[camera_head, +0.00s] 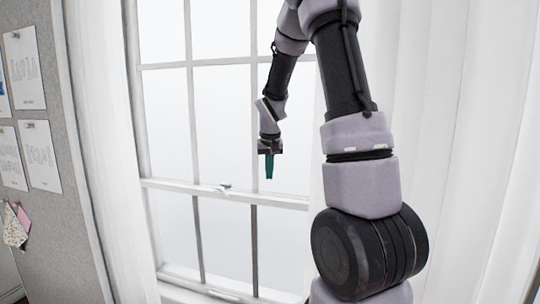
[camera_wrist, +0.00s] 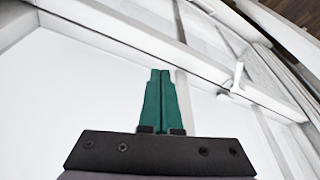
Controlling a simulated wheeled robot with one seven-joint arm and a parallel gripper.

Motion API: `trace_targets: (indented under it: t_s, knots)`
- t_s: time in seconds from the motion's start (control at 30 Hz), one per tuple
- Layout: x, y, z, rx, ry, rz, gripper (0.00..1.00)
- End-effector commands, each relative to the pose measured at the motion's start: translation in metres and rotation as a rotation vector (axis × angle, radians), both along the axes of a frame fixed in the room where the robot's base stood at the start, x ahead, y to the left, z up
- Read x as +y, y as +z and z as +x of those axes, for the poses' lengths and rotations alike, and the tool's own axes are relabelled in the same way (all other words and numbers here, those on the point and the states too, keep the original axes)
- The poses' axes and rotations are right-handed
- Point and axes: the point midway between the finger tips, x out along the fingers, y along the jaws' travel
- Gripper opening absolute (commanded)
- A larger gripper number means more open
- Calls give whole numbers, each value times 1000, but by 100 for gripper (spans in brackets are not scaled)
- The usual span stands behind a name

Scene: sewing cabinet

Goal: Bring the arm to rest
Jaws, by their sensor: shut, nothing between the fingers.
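My gripper (camera_head: 269,166) hangs at the end of my raised arm in the head view, in front of the window (camera_head: 222,100). It points downward and its green fingers are together. In the wrist view my gripper (camera_wrist: 160,75) shows its two green fingers side by side, shut and empty. The window's frame and panes lie behind the fingertips there. I cannot tell how far the gripper is from the window.
A grey pinboard (camera_head: 50,110) with papers and fabric pieces stands at the left. White curtains (camera_head: 470,120) hang at the right. A window latch (camera_wrist: 234,82) shows in the wrist view. No object touches the gripper.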

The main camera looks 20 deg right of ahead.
Motion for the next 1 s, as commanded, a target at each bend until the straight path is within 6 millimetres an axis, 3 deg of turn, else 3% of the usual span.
trace_targets:
  t_s: [0.1, 0.23, 0.67, 0.77, 1.0]
  knots:
    - [2, 27, -6, -6, 0, -1, 0]
    - [5, 48, -12, -5, 1, 0, 0]
    - [9, 75, -25, -17, -3, 11, 0]
    - [17, 96, -45, -49, -7, 36, 0]
    - [47, 155, -127, -159, -14, 132, 0]
